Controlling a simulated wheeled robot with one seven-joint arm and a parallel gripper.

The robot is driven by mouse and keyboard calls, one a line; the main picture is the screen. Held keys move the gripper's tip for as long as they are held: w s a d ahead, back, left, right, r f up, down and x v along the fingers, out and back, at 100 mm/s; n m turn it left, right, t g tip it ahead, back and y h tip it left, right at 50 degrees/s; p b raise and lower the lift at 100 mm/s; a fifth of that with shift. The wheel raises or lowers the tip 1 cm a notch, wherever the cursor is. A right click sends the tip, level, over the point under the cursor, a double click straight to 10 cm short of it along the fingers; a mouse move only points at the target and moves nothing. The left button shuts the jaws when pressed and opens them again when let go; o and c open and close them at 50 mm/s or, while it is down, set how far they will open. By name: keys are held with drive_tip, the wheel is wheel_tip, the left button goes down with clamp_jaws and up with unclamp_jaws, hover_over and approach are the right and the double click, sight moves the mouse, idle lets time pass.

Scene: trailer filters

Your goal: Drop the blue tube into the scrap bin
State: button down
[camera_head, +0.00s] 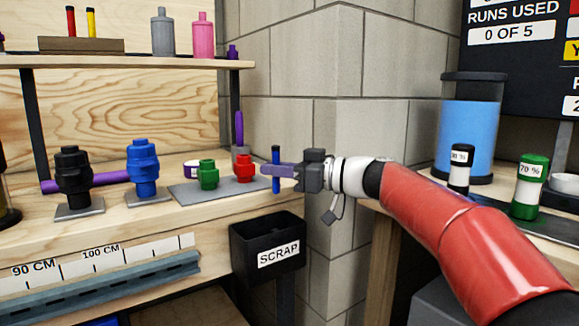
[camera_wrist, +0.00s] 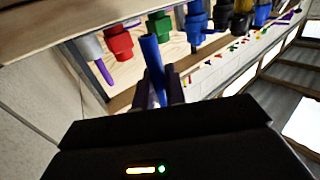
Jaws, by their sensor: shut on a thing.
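The blue tube (camera_head: 276,160) is upright in my gripper (camera_head: 278,171), whose purple fingers are shut on it. In the head view it is above and slightly right of the far rim of the scrap bin, apart from the bin. The tube also shows in the wrist view (camera_wrist: 152,58), between the fingers. The scrap bin (camera_head: 257,263) is a black open-topped box with a white SCRAP label, at the front edge of the bench. Its inside is mostly dark.
A grey plate (camera_head: 190,196) holds a green fitting (camera_head: 207,174) and a red fitting (camera_head: 245,168), just left of my gripper. A blue fitting (camera_head: 143,165) and a black fitting (camera_head: 73,172) stand further left. A block wall (camera_head: 335,130) rises behind.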

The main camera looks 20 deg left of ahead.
drive_tip(key=shift+s+a+f+b, duration=0.1)
drive_tip(key=shift+f+b, duration=1.25)
drive_tip(key=shift+f, duration=1.5)
drive_tip(key=c, duration=1.4)
unclamp_jaws()
drive_tip(key=shift+o, duration=0.2)
drive_tip(key=shift+r, duration=0.15)
wheel_tip(320, 180, up, 20)
drive_tip(key=p, duration=0.6)
drive_tip(key=shift+p, duration=0.3)
